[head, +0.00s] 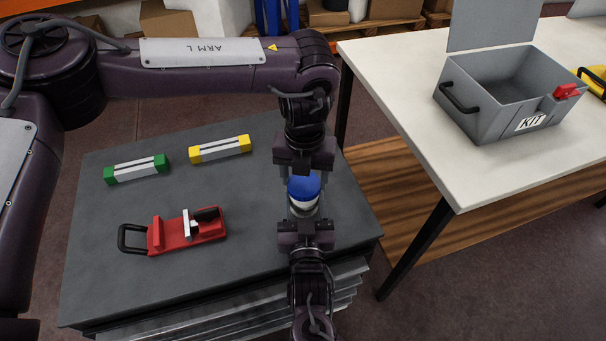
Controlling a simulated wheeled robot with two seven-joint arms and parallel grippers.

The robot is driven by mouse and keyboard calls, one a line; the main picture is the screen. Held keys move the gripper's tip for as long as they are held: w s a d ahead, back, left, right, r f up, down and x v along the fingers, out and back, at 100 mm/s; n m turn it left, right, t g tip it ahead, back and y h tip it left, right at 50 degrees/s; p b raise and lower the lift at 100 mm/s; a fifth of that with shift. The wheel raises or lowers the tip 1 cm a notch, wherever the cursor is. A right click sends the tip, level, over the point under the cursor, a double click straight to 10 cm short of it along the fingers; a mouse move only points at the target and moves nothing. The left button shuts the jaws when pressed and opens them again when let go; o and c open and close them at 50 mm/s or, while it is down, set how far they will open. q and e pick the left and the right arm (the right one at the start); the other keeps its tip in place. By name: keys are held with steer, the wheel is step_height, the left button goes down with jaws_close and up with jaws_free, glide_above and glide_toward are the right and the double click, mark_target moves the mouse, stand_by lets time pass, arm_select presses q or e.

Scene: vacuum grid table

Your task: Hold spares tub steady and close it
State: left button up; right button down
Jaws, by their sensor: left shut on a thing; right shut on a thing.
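The spares tub (304,204) is a small pale tub standing upright near the right side of the dark grey table. A blue lid (304,187) is on top of it; I cannot tell how tightly it sits. My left gripper (304,176) comes from the far side and is shut on the blue lid. My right gripper (304,222) comes from the near side and is shut on the tub's body. The fingers and arms hide much of the tub and lid.
On the dark table (110,235) lie a green-ended block (137,169), a yellow-ended block (220,149) and a red tool with a black handle (187,231). A white table (420,105) at the right holds an open grey KIT box (480,110) and a yellow item (592,80).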

arm_select(q)
steer(key=m, duration=0.4)
steer(key=shift+d+m, duration=0.1)
steer(key=shift+m, duration=0.2)
steer(key=m, duration=0.4)
steer(key=shift+s+m, duration=0.1)
steer(key=shift+m, duration=0.2)
steer(key=m, duration=0.6)
steer(key=shift+s+d+m, duration=0.1)
steer(key=shift+s+m, duration=0.05)
steer(key=shift+m, duration=0.25)
steer(key=m, duration=0.7)
steer(key=shift+s, duration=0.1)
steer(key=m, duration=0.8)
steer(key=shift+s+m, duration=0.15)
steer(key=shift+m, duration=0.25)
steer(key=o, duration=0.9)
steer(key=shift+a+f, duration=0.1)
steer(key=shift+a, duration=0.1)
steer(key=shift+o, duration=0.2)
